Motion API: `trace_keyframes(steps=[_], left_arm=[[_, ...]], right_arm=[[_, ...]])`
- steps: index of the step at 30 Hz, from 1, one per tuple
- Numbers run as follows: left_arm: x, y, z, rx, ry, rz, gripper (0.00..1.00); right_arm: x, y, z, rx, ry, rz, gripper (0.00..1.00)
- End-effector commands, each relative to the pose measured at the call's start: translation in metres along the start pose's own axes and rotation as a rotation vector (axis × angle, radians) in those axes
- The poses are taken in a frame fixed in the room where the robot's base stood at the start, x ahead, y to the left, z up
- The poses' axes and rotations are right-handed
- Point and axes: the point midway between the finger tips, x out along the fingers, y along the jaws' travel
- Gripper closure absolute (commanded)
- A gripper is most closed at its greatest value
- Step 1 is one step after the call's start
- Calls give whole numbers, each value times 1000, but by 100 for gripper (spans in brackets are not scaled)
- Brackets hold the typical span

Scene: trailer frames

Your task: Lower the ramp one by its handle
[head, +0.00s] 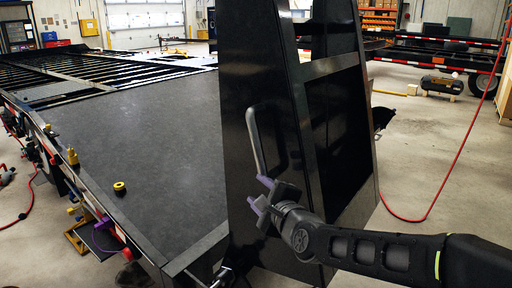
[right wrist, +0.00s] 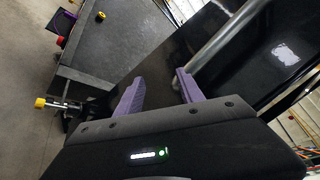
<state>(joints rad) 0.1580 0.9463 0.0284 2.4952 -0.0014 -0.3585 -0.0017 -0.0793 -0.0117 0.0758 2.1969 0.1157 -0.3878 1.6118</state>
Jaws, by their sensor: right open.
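The ramp (head: 240,75) is a tall black glossy panel standing upright at the end of the trailer deck. Its handle (head: 256,140) is a grey metal bar on the panel's near face; it also shows in the right wrist view (right wrist: 222,42). My right gripper (head: 261,193) has purple fingers and is at the handle's lower end. In the right wrist view the gripper (right wrist: 159,76) is open, with nothing between its fingers. The bar runs up beside and behind the right-hand finger; I cannot tell whether they touch. My left gripper is not in view.
The flat dark trailer deck (head: 150,130) lies left of the ramp, with a yellow-and-black round fitting (head: 119,188) on it. A red hose (head: 450,170) runs over the floor at right. Another trailer (head: 440,58) stands behind. Floor between is mostly clear.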

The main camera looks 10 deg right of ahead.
Motion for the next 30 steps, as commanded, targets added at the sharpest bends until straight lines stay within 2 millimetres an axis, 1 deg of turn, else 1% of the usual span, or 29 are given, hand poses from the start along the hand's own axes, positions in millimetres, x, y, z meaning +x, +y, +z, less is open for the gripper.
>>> trace_keyframes(steps=[5,8,11,16,19,23,30], left_arm=[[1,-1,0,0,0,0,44],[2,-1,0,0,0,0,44],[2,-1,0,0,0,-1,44],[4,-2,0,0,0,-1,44],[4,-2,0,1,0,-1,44],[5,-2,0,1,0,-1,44],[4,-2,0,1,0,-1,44]], right_arm=[[-3,-15,4,150,-10,-30,55],[-6,-28,8,272,-20,-54,55],[-9,-42,11,419,-35,-81,55],[-18,-71,18,719,-80,-128,55],[-23,-84,22,859,-105,-145,55],[-25,-90,23,933,-119,-152,55],[-25,-90,23,936,-119,-152,55]])
